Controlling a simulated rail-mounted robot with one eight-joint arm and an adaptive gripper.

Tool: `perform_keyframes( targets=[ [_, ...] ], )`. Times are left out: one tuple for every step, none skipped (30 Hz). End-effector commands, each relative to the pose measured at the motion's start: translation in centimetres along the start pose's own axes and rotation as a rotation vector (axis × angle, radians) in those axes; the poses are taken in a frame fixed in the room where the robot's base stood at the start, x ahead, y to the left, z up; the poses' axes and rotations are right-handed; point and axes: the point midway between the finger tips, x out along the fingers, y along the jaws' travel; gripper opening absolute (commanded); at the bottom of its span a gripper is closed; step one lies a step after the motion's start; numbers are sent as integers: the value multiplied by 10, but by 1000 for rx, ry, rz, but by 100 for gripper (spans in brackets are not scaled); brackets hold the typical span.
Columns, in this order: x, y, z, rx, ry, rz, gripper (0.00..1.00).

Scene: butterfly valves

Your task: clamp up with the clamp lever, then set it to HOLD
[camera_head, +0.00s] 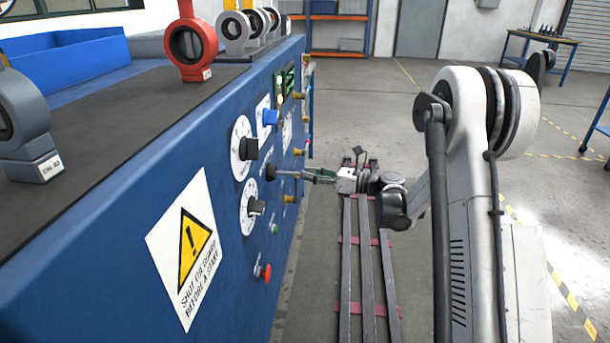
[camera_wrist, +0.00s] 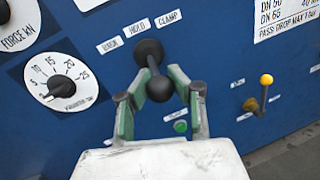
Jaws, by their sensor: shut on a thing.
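The clamp lever (camera_wrist: 159,86) is a black rod with a ball knob on a round black base, on the blue panel below the labels. The HOLD label (camera_wrist: 137,27) is above its base, with CLAMP (camera_wrist: 168,18) to the right and a third, hard-to-read label (camera_wrist: 110,45) to the left. My gripper (camera_wrist: 158,76) has its green fingers on both sides of the lever near the knob and is shut on it. In the head view the lever (camera_head: 287,173) sticks out from the panel towards my gripper (camera_head: 318,175). Which label the lever points to, I cannot tell.
A dial (camera_wrist: 62,84) marked up to 25 is left of the lever. A green button (camera_wrist: 180,126) is just below it, and a yellow-knobbed lever (camera_wrist: 264,88) is to the right. A red button (camera_head: 263,272) is lower on the panel.

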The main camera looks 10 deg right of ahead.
Motion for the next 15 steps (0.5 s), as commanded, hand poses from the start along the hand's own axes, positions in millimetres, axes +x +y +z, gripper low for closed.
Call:
perform_keyframes(
  targets=[
    [-2,-2,0,0,1,-4,19],
    [-2,-2,0,0,1,-4,23],
    [-2,-2,0,0,1,-4,28],
    [-2,-2,0,0,1,-4,32],
    [-2,-1,0,0,1,-3,36],
    [-2,-1,0,0,1,-3,41],
    [-2,-1,0,0,1,-2,44],
    [-1,-1,0,0,1,-2,44],
    [-1,-1,0,0,1,-2,44],
    [-1,-1,0,0,1,-2,44],
    [-1,-1,0,0,1,-1,44],
    [-1,-1,0,0,1,-1,44],
    [-1,-1,0,0,1,-1,44],
    [-1,-1,0,0,1,-1,44],
    [-2,-1,0,0,1,-1,44]
  ],
)
